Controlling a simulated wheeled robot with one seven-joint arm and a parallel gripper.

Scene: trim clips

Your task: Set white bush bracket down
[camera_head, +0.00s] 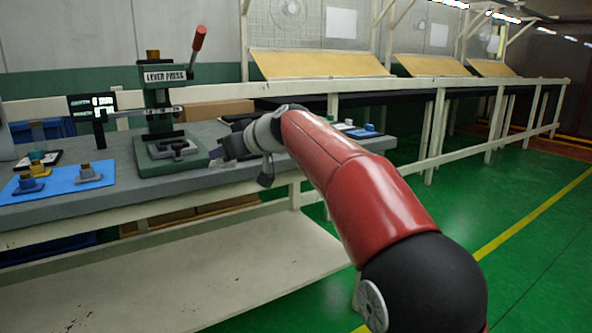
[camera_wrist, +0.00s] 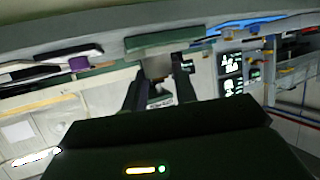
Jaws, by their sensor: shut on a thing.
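My gripper (camera_head: 228,150) reaches over the workbench, just right of the lever press. In the wrist view its two dark fingers (camera_wrist: 158,88) are shut on a pale piece, apparently the white bush bracket (camera_wrist: 157,66). I cannot make out the bracket's shape, and in the head view I cannot tell it from the gripper. The lever press (camera_head: 158,110) is green with a red-handled lever, and its green base (camera_head: 146,164) stands on the bench.
The grey bench (camera_head: 120,196) carries a blue mat (camera_head: 62,180) with several brackets at the left, including a grey one (camera_head: 88,174) and a blue one (camera_head: 28,184). A small screen (camera_head: 92,104) stands left of the press. Blue and white pieces (camera_head: 364,131) lie beyond my arm.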

